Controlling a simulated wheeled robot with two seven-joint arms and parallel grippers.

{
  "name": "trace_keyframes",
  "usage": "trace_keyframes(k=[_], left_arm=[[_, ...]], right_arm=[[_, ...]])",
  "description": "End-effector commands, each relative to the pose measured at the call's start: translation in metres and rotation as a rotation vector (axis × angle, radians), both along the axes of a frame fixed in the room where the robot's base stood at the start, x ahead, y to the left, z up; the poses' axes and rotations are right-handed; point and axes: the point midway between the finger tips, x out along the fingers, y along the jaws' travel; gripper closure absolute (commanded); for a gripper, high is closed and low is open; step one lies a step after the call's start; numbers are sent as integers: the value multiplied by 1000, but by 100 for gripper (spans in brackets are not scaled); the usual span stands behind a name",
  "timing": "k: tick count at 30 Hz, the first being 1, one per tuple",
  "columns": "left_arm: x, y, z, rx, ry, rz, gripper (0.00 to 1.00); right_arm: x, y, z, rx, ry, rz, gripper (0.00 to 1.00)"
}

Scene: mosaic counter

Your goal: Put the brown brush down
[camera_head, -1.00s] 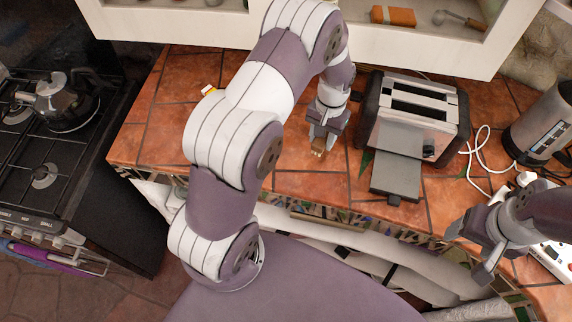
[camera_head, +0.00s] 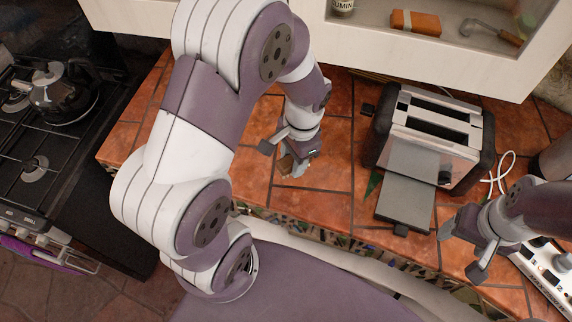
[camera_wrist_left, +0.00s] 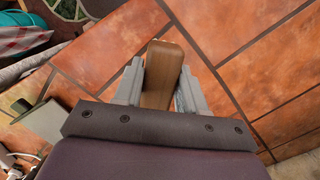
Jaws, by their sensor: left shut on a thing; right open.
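The brown brush (camera_head: 287,165) is between the fingers of my left gripper (camera_head: 284,158), over the tiled counter left of the toaster. In the left wrist view, its brown block-like end (camera_wrist_left: 162,72) sticks out past the two grey fingers of the left gripper (camera_wrist_left: 160,88), which is shut on it. The rest of the brush is hidden by the gripper. I cannot tell whether it touches the counter (camera_head: 335,130). My right gripper (camera_head: 461,251) is open and empty over the front right of the counter.
A toaster (camera_head: 437,118) with a grey flat piece (camera_head: 406,204) in front stands right of the left gripper. The stove (camera_head: 55,150) with a kettle (camera_head: 62,95) is at left. Bare tiles surround the left gripper.

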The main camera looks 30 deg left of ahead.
Motion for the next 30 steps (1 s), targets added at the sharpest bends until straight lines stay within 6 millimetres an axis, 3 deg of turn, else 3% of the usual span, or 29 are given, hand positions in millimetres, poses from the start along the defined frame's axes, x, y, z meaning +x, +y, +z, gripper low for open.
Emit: trace_keyframes(k=[4,12,23,24,26,30], left_arm=[[2,18,-11,0,0,2,88],[2,20,-51,-1,-1,-1,88],[2,20,-57,0,-2,0,88],[2,20,-56,0,-2,0,53],[2,20,-56,0,-2,0,34],[2,20,-56,0,-2,0,34]], right_arm=[[0,0,3,0,0,0,31],[0,0,6,0,1,0,31],[0,0,3,0,1,0,31],[0,0,3,0,1,0,31],[0,0,3,0,1,0,31],[0,0,3,0,0,0,31]])
